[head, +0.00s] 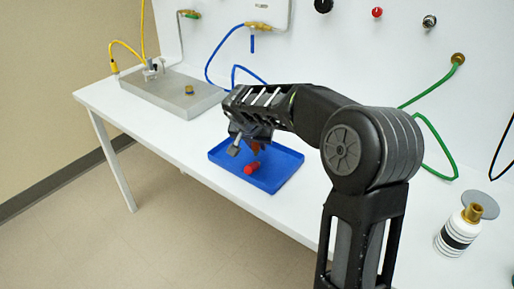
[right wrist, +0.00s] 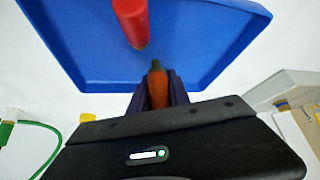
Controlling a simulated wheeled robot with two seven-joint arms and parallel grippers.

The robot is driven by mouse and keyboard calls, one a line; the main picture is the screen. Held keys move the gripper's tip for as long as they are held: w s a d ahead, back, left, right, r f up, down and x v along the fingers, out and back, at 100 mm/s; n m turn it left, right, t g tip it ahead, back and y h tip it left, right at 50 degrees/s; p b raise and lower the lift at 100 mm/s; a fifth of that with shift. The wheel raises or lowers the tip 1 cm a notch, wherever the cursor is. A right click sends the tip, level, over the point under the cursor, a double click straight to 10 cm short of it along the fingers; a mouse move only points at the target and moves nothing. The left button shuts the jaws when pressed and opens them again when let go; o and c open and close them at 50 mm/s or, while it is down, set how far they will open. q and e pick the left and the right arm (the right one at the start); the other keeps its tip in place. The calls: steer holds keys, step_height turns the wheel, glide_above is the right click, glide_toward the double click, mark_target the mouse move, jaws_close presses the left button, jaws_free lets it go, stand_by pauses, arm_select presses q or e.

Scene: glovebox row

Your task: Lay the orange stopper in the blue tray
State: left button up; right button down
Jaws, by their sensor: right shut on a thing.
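The blue tray (head: 281,174) lies on the white table in the head view; it also fills the upper part of the right wrist view (right wrist: 200,62). My right gripper (head: 245,148) is over the tray. It is shut on the orange stopper (right wrist: 158,88), which shows between the fingers in the right wrist view. In the head view the orange stopper (head: 254,147) is partly hidden by the gripper. A red object (head: 251,168) lies in the tray near its front side, and it also shows in the right wrist view (right wrist: 132,20). My left gripper is not in view.
A grey metal plate (head: 190,104) with fittings stands at the table's far left. Blue hoses (head: 222,45) and green hoses (head: 437,82) hang along the back wall. The table left of the tray is clear.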

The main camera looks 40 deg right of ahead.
steer(key=shift+f, duration=0.85)
steer(key=shift+f, duration=0.15)
steer(key=c, duration=1.2)
jaws_free()
